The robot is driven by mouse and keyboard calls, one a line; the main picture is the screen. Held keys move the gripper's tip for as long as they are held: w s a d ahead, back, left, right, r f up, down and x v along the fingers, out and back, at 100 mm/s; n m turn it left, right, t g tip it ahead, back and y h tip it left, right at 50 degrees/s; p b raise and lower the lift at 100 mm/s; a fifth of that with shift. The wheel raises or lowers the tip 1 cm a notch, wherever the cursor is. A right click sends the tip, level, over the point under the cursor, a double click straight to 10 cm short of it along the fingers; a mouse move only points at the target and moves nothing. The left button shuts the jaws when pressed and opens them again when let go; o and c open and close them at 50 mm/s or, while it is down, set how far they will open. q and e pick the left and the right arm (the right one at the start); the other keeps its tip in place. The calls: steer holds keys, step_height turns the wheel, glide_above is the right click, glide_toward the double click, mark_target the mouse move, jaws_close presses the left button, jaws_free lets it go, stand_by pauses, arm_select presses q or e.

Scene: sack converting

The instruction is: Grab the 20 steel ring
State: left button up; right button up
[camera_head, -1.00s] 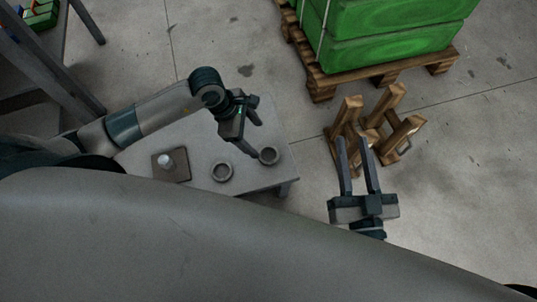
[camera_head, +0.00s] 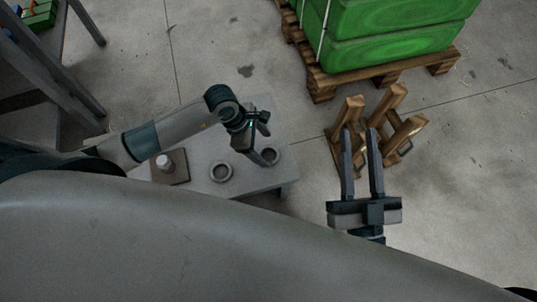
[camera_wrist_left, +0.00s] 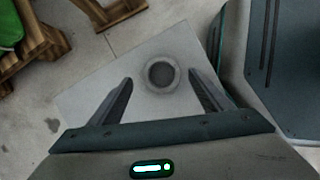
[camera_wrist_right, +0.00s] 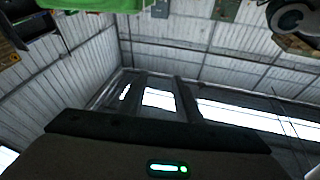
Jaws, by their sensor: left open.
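A grey steel ring (camera_head: 271,155) lies on the low grey table near its right end, partly covered by a finger of my left gripper (camera_head: 265,147). In the left wrist view this ring (camera_wrist_left: 161,75) lies flat, just beyond and between the two spread fingers, which are open and empty. A second grey ring (camera_head: 222,172) lies to its left on the table. No number can be read on either ring. My right gripper (camera_head: 360,132) is open and empty, off to the right of the table, with its fingers pointing up the picture.
The grey table (camera_head: 243,182) also bears a brown square plate (camera_head: 180,172) with a pale knob-like piece (camera_head: 164,161). A wooden stand (camera_head: 349,110) is close to my right fingers. Green sacks (camera_head: 390,45) lie on a pallet (camera_head: 386,79) behind. Dark table legs are at upper left.

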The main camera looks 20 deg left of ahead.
mark_target(267, 147)
arm_select(q)
steer(key=x, duration=0.2)
steer(key=b+x, duration=0.1)
steer(key=shift+s+a+f, duration=0.1)
steer(key=shift+s+f, duration=0.05)
steer(key=shift+f, duration=0.65)
arm_select(e)
steer(key=r+t, duration=0.1)
steer(key=s+r, duration=0.1)
steer(key=s+r+t+y, duration=0.1)
steer(key=shift+s+r+t, duration=0.25)
steer(key=shift+r+t, duration=0.05)
steer(key=shift+r, duration=0.1)
arm_select(q)
steer(key=c, duration=1.3)
steer(key=shift+r, duration=0.15)
